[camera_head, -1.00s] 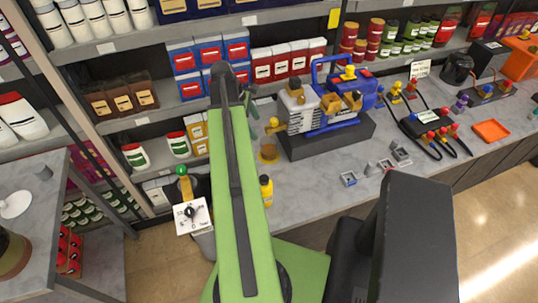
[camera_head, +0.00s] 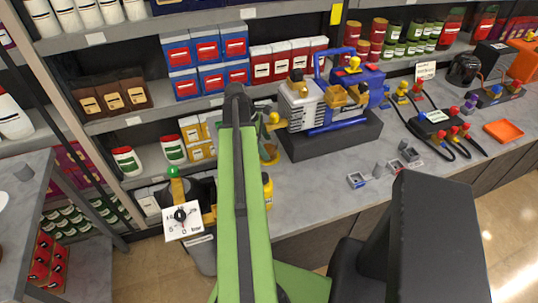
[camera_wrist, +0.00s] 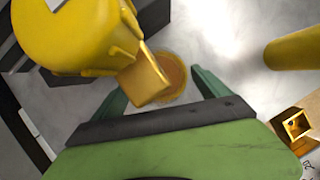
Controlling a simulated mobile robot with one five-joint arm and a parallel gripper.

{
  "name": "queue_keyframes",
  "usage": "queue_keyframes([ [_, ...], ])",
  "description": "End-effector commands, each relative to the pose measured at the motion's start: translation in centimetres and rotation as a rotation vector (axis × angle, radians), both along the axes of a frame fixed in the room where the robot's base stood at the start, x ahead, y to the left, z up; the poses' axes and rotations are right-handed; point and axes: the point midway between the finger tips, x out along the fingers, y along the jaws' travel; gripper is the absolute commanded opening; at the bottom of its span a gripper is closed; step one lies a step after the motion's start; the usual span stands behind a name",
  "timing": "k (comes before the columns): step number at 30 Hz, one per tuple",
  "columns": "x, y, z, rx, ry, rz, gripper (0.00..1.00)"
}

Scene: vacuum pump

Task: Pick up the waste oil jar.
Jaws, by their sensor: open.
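The waste oil jar shows in the wrist view as a round amber jar (camera_wrist: 174,76) seen from above, partly covered by a yellow spout (camera_wrist: 148,78). In the head view, the amber jar (camera_head: 270,154) stands on the grey counter at the pump's left end, partly hidden by my arm. My gripper (camera_wrist: 161,92) is open, with its two green fingers pointing toward the jar, one on either side of it in the picture. I see no contact, and the gap in depth is hard to judge. In the head view my gripper is mostly hidden behind the arm.
The vacuum pump (camera_head: 328,108) stands on a dark base right of the jar. A yellow bottle (camera_head: 267,189) stands close by on the near side. A gauge (camera_head: 182,216) is at lower left. Small grey parts (camera_head: 357,180) lie on the counter to the right.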

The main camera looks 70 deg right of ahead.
Motion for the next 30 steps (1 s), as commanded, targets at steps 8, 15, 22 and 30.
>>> queue_keyframes([
  [8, 0.04, 0.01, 0.23, 0.000, 0.000, 0.000, 0.66],
  [15, 0.06, 0.02, 0.22, 0.000, 0.000, 0.000, 0.35],
  [22, 0.06, 0.02, 0.23, 0.000, 0.000, 0.000, 0.06],
  [30, 0.07, 0.02, 0.80, 0.000, 0.000, 0.000, 0.06],
])
